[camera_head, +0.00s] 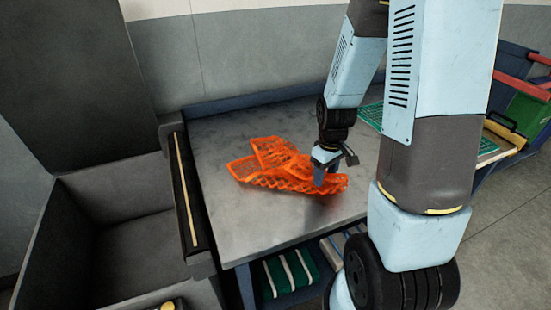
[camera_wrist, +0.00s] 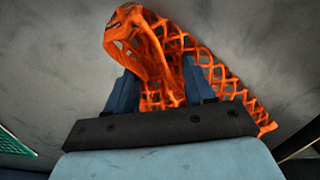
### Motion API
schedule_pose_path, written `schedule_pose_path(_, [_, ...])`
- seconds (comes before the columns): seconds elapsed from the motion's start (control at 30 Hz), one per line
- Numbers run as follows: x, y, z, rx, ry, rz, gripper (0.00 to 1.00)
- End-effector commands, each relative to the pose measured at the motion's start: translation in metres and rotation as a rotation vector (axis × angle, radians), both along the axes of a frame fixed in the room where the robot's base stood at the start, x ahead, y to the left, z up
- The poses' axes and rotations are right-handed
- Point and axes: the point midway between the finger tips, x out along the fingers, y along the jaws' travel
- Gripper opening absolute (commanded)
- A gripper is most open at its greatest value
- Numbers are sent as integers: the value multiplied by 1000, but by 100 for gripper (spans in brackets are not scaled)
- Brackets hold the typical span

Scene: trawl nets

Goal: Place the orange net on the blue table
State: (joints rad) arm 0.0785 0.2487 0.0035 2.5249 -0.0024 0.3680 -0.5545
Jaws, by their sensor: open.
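The orange net (camera_head: 275,160) lies crumpled on the grey metal top of the blue-framed table (camera_head: 230,225) in the head view. My gripper (camera_head: 325,180) points down at the net's right end. In the wrist view the orange net (camera_wrist: 145,40) runs between and beyond the two blue fingers of my gripper (camera_wrist: 160,85), which stand apart. Part of the net is hidden behind the gripper's dark bar. I cannot tell whether the fingers touch the net.
A dark grey bin (camera_head: 110,240) stands left of the table. A green mesh (camera_head: 372,115) lies on the table's right part, partly behind my arm. Green and white striped items (camera_head: 290,272) sit on the shelf below. The tabletop in front of the net is clear.

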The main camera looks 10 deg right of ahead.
Motion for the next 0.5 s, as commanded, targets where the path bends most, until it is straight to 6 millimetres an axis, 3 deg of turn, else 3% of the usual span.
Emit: schedule_pose_path(0.5, [-10,-9,34,0,-1,0,53])
